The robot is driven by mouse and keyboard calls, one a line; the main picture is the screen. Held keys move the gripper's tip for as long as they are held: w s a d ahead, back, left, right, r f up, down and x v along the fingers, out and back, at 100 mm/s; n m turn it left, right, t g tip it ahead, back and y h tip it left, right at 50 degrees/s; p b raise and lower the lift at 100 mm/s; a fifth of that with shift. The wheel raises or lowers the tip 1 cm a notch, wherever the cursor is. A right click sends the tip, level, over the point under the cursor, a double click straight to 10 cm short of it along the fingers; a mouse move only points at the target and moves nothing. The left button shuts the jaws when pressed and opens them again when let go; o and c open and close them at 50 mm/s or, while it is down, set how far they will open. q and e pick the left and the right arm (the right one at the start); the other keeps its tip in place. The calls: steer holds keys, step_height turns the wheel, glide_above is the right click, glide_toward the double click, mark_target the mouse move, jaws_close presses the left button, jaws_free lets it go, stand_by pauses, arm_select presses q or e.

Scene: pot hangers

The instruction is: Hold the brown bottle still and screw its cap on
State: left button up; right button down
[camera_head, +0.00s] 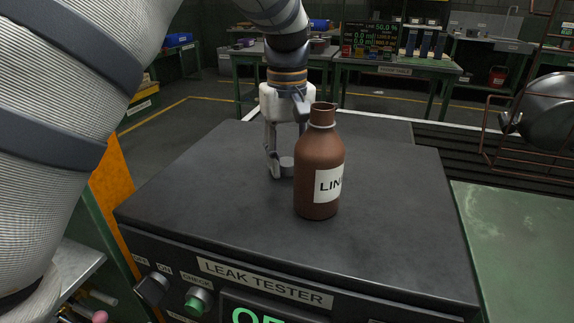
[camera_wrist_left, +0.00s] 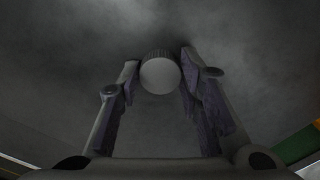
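The brown bottle (camera_head: 319,165) stands upright on top of the leak tester (camera_head: 220,170), with a white label and a bare, open neck. The grey cap (camera_head: 287,163) is behind and left of the bottle, low at the tester top, partly hidden by the bottle. It also shows in the left wrist view (camera_wrist_left: 160,75) as a round, ribbed-edged disc. My left gripper (camera_head: 287,168) points down behind the bottle. Its fingertips (camera_wrist_left: 160,70) are shut on the cap's two sides. I cannot tell whether the cap touches the tester top. My right gripper is not seen.
The tester's top is otherwise clear around the bottle. A green surface (camera_head: 515,240) lies to the right, with a wire rack holding a dark pot (camera_head: 550,110). Workbenches stand at the back.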

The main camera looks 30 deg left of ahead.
arm_select(q)
steer(key=shift+c, duration=0.3)
steer(key=shift+r, duration=0.5)
steer(key=s+a+r, duration=0.7)
steer(key=s+r, duration=0.5)
steer(key=shift+a, duration=0.15)
